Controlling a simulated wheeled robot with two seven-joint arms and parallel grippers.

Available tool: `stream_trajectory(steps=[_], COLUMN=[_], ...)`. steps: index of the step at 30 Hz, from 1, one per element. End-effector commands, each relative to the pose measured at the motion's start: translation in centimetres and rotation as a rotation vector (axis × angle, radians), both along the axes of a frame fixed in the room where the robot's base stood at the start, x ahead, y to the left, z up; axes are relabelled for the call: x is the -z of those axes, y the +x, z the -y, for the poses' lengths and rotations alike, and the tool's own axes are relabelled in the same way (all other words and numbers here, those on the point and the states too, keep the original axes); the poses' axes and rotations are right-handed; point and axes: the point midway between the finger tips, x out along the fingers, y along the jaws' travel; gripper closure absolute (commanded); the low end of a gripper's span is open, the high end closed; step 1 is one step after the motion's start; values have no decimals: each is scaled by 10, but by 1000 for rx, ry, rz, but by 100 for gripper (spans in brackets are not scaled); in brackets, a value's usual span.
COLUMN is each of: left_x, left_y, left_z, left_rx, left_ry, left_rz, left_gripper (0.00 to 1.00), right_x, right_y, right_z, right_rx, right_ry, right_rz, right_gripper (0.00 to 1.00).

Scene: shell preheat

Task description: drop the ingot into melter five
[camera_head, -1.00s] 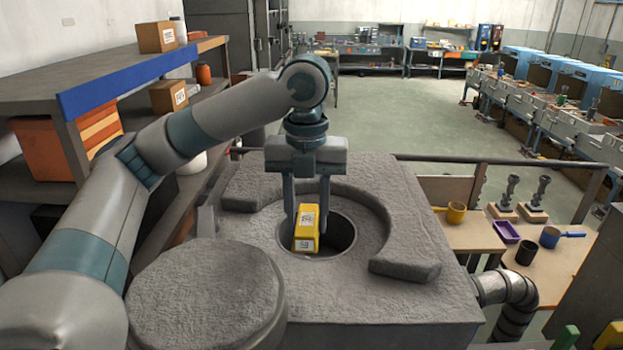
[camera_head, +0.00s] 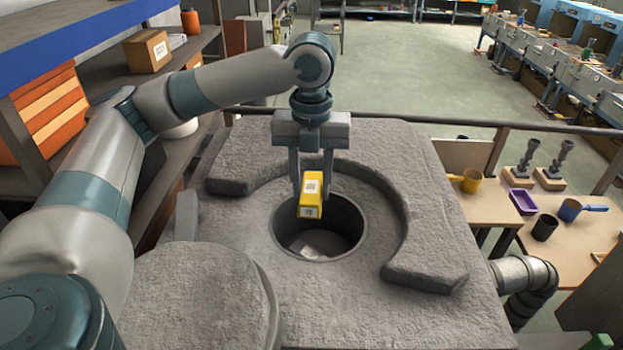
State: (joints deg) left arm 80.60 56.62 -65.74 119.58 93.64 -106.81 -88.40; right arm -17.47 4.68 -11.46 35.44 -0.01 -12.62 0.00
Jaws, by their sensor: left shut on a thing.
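The ingot is a yellow block with white labels (camera_head: 311,196). My left gripper (camera_head: 312,184) is shut on it, with fingers pointing down. The ingot hangs over the back-left part of the round opening (camera_head: 345,232) of a grey, rough stone-like melter (camera_head: 240,215). Something pale lies at the bottom of the opening; I cannot tell what it is. No number shows on the melter. My right gripper is not in view.
A round grey lid-like slab (camera_head: 195,300) lies at the front left of the melter, and a raised curved rim (camera_head: 425,270) surrounds the opening. Shelves with a cardboard box (camera_head: 147,52) stand at left. A side table at right holds a purple tray (camera_head: 523,201) and cups.

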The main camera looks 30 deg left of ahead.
Motion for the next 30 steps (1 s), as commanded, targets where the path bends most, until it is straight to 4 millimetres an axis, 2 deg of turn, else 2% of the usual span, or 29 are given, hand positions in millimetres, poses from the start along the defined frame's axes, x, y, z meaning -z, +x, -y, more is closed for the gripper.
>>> stream_trajectory(steps=[11,30], left_x=[6,57], left_y=[0,0], left_z=[0,0], left_rx=[-1,-1], left_ry=[0,0], left_rz=[0,0], left_gripper=[100,100], right_x=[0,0], right_y=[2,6], right_z=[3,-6], right_rx=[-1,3], right_ry=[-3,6], right_rz=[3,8], right_gripper=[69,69])
